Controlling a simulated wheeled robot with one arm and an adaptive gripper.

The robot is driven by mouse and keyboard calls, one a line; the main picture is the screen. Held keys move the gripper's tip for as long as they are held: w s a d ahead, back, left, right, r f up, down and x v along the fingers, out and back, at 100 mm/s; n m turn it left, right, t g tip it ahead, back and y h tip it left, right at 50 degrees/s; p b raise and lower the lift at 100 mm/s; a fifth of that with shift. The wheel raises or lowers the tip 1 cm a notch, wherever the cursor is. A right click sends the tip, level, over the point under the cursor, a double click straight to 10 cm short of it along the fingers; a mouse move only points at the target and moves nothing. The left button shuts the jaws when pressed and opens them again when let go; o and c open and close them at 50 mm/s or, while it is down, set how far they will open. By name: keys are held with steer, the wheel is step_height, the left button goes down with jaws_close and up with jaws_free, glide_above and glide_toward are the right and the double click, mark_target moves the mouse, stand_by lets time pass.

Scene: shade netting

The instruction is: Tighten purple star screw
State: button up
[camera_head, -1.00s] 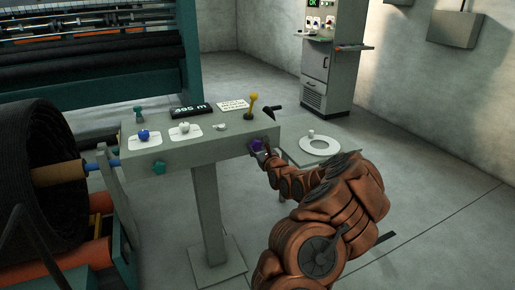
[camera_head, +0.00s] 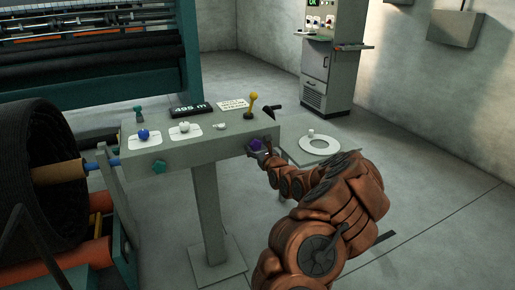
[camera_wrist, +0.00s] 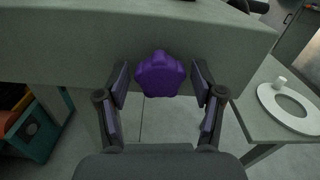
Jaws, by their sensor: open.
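The purple star screw (camera_wrist: 160,74) is a lobed knob on the front face of the grey control box (camera_wrist: 60,35). In the head view the purple star screw (camera_head: 255,145) shows near the right end of the box front. My gripper (camera_wrist: 162,88) is open, with one finger on each side of the screw. Gaps show between the fingers and the screw, so it is not gripped. In the head view my gripper (camera_head: 262,154) is small and partly hides the area below the screw.
A teal star knob (camera_head: 159,167) sits at the left of the same front face. Blue and white knobs, a yellow lever (camera_head: 252,102) and a display (camera_head: 191,110) are on top. A small table with a white ring (camera_head: 320,145) stands to the right.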

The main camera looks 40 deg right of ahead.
mark_target(257, 146)
steer(key=shift+s, duration=0.15)
steer(key=shift+b+v, duration=0.6)
steer(key=shift+v, duration=0.4)
steer(key=shift+s+a, duration=0.25)
steer(key=shift+s, duration=0.1)
